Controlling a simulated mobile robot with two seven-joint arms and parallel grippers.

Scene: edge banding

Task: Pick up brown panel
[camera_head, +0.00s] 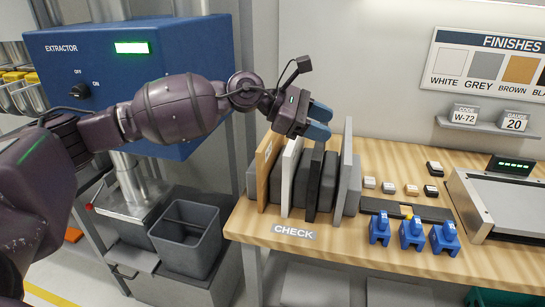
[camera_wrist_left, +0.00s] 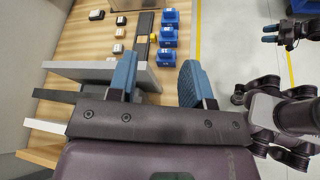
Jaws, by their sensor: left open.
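The brown panel (camera_head: 265,168) stands upright at the left end of a row of panels on the wooden bench. A white panel (camera_head: 291,170), a black panel (camera_head: 316,180) and a grey panel (camera_head: 347,168) stand to its right. My left gripper (camera_head: 319,120) is open and empty, above and behind the row, right of the brown panel.
Grey blocks (camera_head: 303,178) stand between the panels. Blue clamp-like parts (camera_head: 412,233) and small sample blocks (camera_head: 390,187) lie to the right, near a grey machine (camera_head: 505,205). The blue extractor box (camera_head: 145,80) stands left, behind my left arm. A grey bin (camera_head: 187,240) is below.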

